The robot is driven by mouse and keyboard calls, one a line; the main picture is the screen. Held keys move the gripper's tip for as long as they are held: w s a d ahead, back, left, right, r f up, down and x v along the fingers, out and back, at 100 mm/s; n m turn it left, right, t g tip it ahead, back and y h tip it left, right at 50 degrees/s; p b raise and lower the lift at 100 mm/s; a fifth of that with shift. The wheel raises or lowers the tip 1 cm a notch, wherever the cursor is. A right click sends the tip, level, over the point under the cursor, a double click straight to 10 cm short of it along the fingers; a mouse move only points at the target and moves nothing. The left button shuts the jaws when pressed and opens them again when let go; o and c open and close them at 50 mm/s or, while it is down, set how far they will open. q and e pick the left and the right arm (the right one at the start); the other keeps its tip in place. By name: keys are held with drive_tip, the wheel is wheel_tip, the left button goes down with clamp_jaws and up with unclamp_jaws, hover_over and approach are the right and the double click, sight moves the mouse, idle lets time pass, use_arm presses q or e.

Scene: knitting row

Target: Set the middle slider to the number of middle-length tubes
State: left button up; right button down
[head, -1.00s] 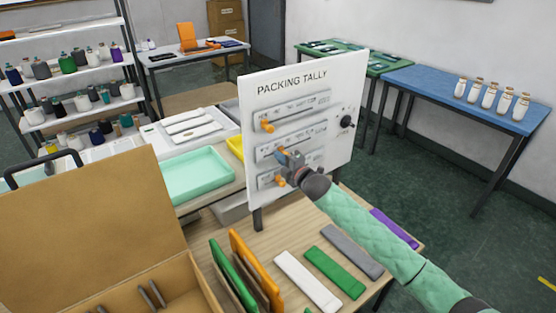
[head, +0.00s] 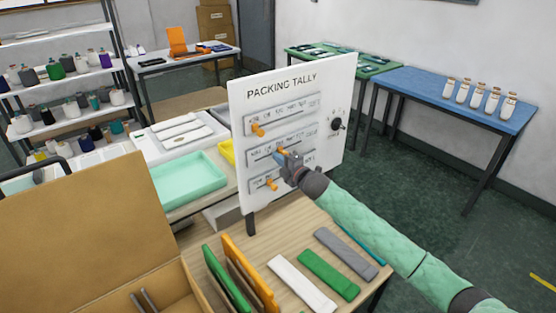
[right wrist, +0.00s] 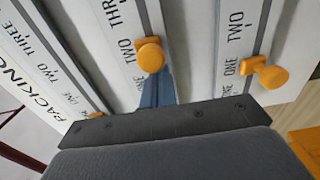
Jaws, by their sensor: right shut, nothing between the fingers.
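The white PACKING TALLY board (head: 332,88) stands upright with three slider tracks, each with an orange knob. The middle knob (head: 281,151) shows in the right wrist view (right wrist: 150,55) beside the word TWO or between ONE and TWO. The top knob (head: 257,129) is near the left end of its track. The bottom knob (head: 271,184) shows near ONE in the right wrist view (right wrist: 268,73). My right gripper (head: 286,160) is shut and empty. Its blue tip is at the left side of the middle knob; contact is unclear.
Upright green and orange panels, and flat white, green and grey strips (head: 328,275) are on the wooden table. White bottles (head: 478,96) stand on a blue table (head: 420,92). A dark dial (head: 336,124) is on the board.

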drive_tip(key=shift+s+a, duration=0.1)
drive_tip(key=shift+a, duration=0.05)
drive_tip(key=shift+s+a, duration=0.2)
drive_tip(key=shift+a, duration=0.1)
drive_tip(key=shift+s, duration=0.1)
drive_tip(key=p+v, duration=0.2)
drive_tip(key=v, duration=0.6)
idle(0.3)
